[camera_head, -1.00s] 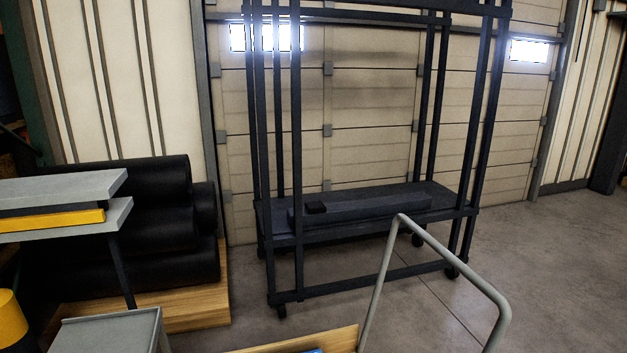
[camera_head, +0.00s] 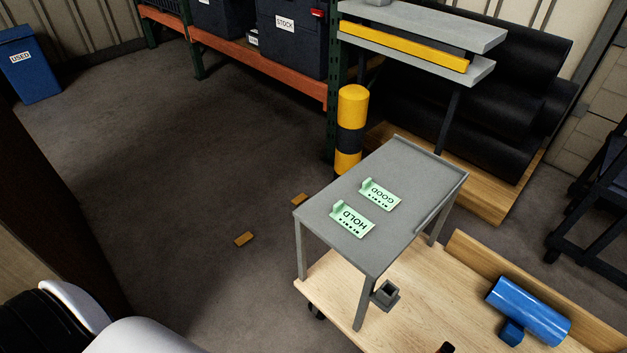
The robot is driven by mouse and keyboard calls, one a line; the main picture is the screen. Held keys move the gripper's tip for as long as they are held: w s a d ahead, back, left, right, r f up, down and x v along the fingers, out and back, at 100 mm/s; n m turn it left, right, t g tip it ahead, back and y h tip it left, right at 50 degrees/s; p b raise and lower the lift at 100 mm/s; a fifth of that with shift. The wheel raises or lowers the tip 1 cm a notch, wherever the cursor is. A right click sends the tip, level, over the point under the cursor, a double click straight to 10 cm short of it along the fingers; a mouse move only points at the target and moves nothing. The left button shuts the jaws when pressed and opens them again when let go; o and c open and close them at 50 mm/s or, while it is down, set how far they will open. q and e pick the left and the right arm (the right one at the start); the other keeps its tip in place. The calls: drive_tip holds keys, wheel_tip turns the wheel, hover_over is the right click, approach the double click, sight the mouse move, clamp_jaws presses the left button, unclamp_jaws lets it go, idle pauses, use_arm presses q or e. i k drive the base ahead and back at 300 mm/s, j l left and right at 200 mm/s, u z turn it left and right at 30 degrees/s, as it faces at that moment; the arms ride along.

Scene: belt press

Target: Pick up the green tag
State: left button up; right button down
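Two pale green tags lie flat on a small grey table. One tag, marked GOOD (camera_head: 381,195), is farther back. The other tag, marked HOLD (camera_head: 352,220), is nearer and to the left. Each has a small raised green tab at its left end. The tags lie close together but apart, and nothing covers them. The grey table (camera_head: 405,163) has a raised lip along its back and right edges. Neither of my grippers is in view. A white and black part of my own body shows at the bottom left.
The table stands on a wooden cart deck (camera_head: 420,300) with a blue cylinder (camera_head: 528,310). A yellow and black bollard (camera_head: 351,130) stands behind the table, near black rolls (camera_head: 505,90). Open floor (camera_head: 180,190) lies left, with two small brown pieces. A blue USED bin (camera_head: 28,65) stands far left.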

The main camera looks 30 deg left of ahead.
sight(385, 199)
drive_tip(key=u, duration=0.4)
drive_tip(key=z, duration=1.3)
drive_tip(key=u, duration=1.3)
drive_tip(key=i+j+z, duration=0.4)
drive_tip(key=j, duration=0.2)
drive_tip(key=j+z, duration=0.2)
drive_tip(key=j, duration=0.15)
drive_tip(key=i, duration=0.05)
